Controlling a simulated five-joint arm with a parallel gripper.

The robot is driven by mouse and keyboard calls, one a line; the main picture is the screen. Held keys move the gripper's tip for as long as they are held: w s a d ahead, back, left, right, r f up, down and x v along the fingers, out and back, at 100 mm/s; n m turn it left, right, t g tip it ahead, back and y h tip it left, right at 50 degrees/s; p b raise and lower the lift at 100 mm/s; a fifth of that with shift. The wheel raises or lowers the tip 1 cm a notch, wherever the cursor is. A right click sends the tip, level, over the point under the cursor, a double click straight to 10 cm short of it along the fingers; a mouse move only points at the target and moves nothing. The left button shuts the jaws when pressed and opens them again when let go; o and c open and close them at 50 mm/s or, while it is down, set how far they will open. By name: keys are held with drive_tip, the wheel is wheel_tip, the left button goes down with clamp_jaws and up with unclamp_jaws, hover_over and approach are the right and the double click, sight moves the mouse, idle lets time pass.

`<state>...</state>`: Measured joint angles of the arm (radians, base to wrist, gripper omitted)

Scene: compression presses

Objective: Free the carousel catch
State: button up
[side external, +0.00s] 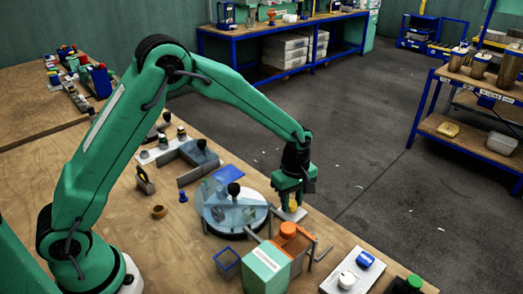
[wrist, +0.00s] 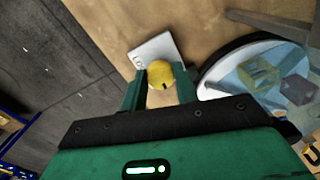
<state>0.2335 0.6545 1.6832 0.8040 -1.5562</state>
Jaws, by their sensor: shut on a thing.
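A yellow knob (side external: 293,206) stands on a small pale plate (side external: 299,215) near the far edge of the bench. My gripper (side external: 292,200) points down over it and is shut on it. In the wrist view the knob (wrist: 161,72) sits between my two fingers, with a dark mark on its near side. The pale plate (wrist: 153,47) shows behind it, with faint lettering. The carousel (side external: 233,224), a round disc with a clear blue cover and black knob on top, stands beside my gripper, to its left. Its rim also shows in the wrist view (wrist: 225,62).
An orange-topped box with a pale green front (side external: 266,266) stands in front of the carousel, beside a blue open frame (side external: 228,262). A bent grey bar (side external: 321,254) is close by. A white panel with buttons (side external: 352,270) lies at the near right. The bench edge drops to the floor beyond my gripper.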

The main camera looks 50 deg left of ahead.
sight(292, 203)
drive_tip(key=shift+r, duration=0.1)
drive_tip(key=o, duration=1)
wheel_tip(292, 203, up, 7)
drive_tip(key=shift+r, duration=0.35)
